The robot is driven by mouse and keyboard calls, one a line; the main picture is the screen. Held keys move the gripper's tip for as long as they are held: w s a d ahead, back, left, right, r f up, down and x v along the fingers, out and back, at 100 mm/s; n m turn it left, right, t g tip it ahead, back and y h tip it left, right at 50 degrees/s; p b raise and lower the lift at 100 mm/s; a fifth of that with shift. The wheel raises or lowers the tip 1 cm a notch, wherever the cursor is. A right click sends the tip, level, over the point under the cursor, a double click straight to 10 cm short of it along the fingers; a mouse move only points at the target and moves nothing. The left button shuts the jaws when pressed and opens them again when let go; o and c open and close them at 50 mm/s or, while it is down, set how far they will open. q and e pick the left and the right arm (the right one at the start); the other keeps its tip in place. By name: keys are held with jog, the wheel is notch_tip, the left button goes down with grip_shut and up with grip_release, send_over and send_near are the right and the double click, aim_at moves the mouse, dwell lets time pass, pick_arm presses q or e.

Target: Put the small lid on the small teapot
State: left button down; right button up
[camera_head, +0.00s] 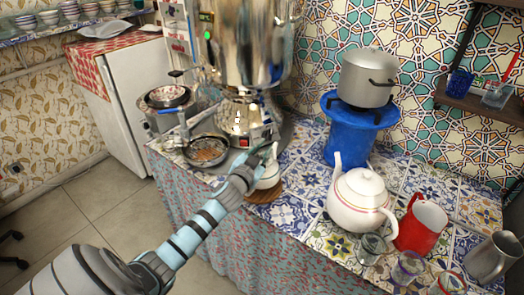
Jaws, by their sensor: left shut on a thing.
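The small white teapot (269,174) stands on a round wooden coaster (262,197) on the tiled counter, in front of the samovar. My left gripper (264,154) is at the top of this teapot, and its hand and wrist cover the teapot's left side. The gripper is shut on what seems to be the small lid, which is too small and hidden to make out. I cannot tell whether the lid touches the teapot's rim. My right gripper is not in view.
A large white teapot (354,204), red pitcher (420,226), glasses (409,268) and metal jug (492,258) stand to the right. The tall samovar (249,50) is close behind, with a strainer pan (207,151) to the left. A blue stand (350,135) holds a pot (368,77).

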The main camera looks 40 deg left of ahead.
pick_arm(q)
jog(key=c, duration=0.9)
grip_release()
notch_tip(320, 180, up, 7)
jog(key=p, duration=0.7)
jog(key=shift+r, duration=0.1)
